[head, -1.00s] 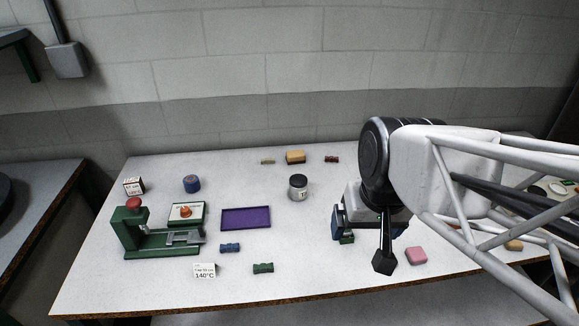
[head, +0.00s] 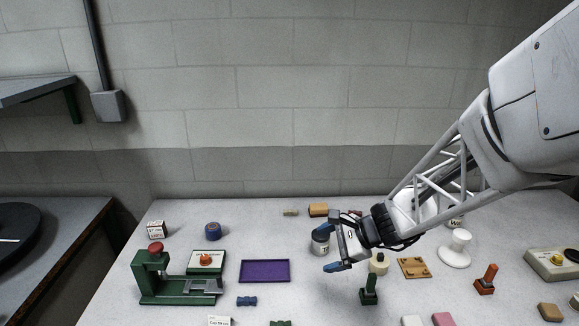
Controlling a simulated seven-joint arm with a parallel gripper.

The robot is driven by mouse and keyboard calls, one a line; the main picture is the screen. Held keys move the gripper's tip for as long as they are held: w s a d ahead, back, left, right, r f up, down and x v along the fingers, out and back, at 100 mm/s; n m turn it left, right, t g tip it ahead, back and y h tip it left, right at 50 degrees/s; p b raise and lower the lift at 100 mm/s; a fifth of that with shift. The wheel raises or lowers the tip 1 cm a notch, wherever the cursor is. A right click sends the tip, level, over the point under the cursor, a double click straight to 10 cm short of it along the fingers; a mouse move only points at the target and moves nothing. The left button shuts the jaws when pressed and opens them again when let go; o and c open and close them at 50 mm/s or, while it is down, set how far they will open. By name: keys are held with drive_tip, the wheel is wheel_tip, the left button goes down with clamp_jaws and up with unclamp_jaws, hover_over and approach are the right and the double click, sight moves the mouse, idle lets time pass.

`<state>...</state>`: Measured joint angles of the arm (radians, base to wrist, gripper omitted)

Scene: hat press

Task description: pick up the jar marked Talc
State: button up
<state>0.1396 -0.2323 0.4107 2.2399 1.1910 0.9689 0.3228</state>
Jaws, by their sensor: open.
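A small jar (head: 319,246) with a dark lid and clear-looking body stands upright on the grey table, in the middle of the head view. Its pale label shows a letter like "T"; the rest is hidden by my gripper. My gripper (head: 332,241) comes in from the right and is open. Its blue fingertips are spread, one at the far side and one at the near side of the jar. The jar sits at or between the fingertips; I cannot tell whether they touch it.
A purple tray (head: 265,271) and a green press (head: 160,280) stand left of the jar. A green-handled stamp (head: 369,290), a wooden block (head: 414,268) and a white stand (head: 455,249) are to the right.

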drive_tip(key=w+d+f+m+t+y, duration=0.1)
drive_tip(key=w+d+f+m+t, duration=0.1)
drive_tip(key=w+f+m, duration=0.4)
drive_tip(key=m+t, duration=0.4)
drive_tip(key=m, duration=0.2)
approach(328, 242)
drive_tip(key=shift+h, duration=0.3)
drive_tip(key=x, duration=0.5)
drive_tip(key=shift+s+a+r, duration=0.1)
drive_tip(key=shift+a+r, duration=0.1)
drive_tip(key=shift+a, duration=0.15)
drive_tip(key=shift+a, duration=0.1)
drive_tip(key=shift+x, duration=1.2)
drive_tip(key=shift+x, duration=2.6)
drive_tip(key=shift+f, duration=0.1)
drive_tip(key=shift+c, duration=0.2)
